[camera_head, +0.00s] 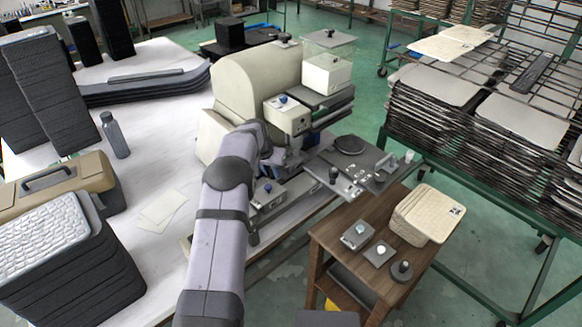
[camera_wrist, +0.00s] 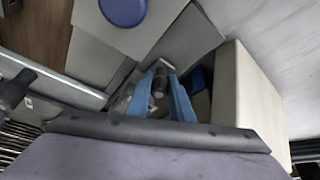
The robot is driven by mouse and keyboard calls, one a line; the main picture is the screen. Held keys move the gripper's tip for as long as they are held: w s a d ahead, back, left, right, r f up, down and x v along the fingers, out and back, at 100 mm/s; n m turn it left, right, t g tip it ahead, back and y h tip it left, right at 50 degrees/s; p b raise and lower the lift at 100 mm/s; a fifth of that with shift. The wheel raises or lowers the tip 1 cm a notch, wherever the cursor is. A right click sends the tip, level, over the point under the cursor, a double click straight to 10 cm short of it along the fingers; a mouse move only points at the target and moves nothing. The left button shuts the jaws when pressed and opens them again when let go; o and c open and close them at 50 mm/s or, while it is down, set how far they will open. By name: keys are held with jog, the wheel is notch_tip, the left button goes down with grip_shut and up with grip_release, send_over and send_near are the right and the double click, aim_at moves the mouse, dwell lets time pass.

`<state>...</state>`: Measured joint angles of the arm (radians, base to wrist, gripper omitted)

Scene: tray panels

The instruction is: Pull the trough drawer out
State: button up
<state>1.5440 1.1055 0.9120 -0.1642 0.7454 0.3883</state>
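The cream machine (camera_head: 262,78) stands on the white table, with grey drawers and panels on its front side. I cannot tell for certain which part is the trough drawer. My gripper (camera_wrist: 160,82) has two blue fingers, one on each side of a dark, knob-like cylinder (camera_wrist: 160,77) in front of a grey panel (camera_wrist: 190,42). I cannot tell whether the fingers touch it. In the head view my gripper (camera_head: 290,160) is low at the machine's front, partly hidden by my arm. A small grey box with a knob (camera_head: 268,192) sits just beside my arm.
A blue round knob (camera_wrist: 123,10) is close by in the wrist view. A cream block (camera_wrist: 250,100) is to the right of the fingers. A grey plate with knobs (camera_head: 350,168) juts out to the right, above a wooden stand (camera_head: 330,232). Racks (camera_head: 480,115) stand farther right.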

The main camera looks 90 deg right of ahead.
jog(key=shift+w+a, duration=0.1)
jog(key=shift+w+a+b, duration=0.7)
jog(key=shift+w+a, duration=1.45)
jog(key=shift+w, duration=0.05)
jog(key=shift+w+a+b, duration=1.05)
jog(key=shift+w+a, duration=0.6)
jog(key=shift+a, duration=0.05)
jog(key=o, duration=0.7)
jog(key=shift+r+p, duration=2.25)
jog(key=shift+r, duration=1.25)
